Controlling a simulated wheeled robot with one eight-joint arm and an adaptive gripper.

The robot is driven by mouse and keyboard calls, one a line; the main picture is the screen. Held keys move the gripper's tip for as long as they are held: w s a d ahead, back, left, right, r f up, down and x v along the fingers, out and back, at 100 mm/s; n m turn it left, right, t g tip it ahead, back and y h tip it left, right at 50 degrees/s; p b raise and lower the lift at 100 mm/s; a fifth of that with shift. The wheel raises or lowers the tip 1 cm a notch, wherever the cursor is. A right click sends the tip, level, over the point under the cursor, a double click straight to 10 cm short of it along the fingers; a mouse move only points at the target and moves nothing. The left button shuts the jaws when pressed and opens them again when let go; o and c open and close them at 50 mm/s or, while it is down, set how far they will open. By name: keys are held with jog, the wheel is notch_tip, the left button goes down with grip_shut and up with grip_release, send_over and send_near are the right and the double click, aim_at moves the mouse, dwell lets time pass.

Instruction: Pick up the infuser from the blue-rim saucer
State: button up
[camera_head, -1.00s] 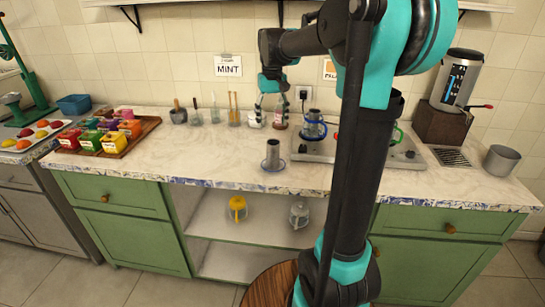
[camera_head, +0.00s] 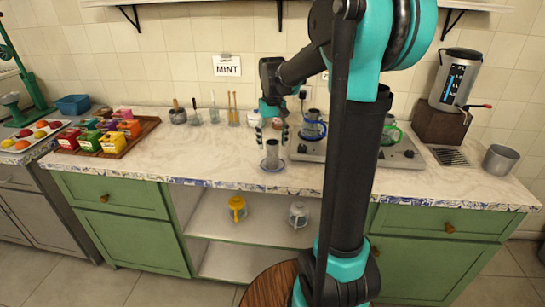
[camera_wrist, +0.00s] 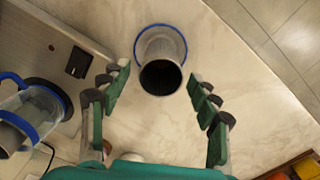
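The infuser (camera_head: 272,151) is a grey metal cylinder standing upright on the blue-rim saucer (camera_head: 263,166) near the counter's front edge. In the wrist view the infuser (camera_wrist: 161,68) shows its dark open top, and the blue rim of the saucer (camera_wrist: 166,25) curves behind it. My gripper (camera_head: 271,134) is above and just behind the infuser. In the wrist view my gripper (camera_wrist: 160,83) is open, with one green finger on each side of the infuser. Both fingers look apart from it.
A wooden tray of colourful boxes (camera_head: 146,127) is at left. The counter (camera_head: 205,153) between them is clear.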

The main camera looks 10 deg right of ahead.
jog(key=c, duration=1.3)
jog(key=shift+c, duration=0.2)
jog(key=shift+r, duration=0.1)
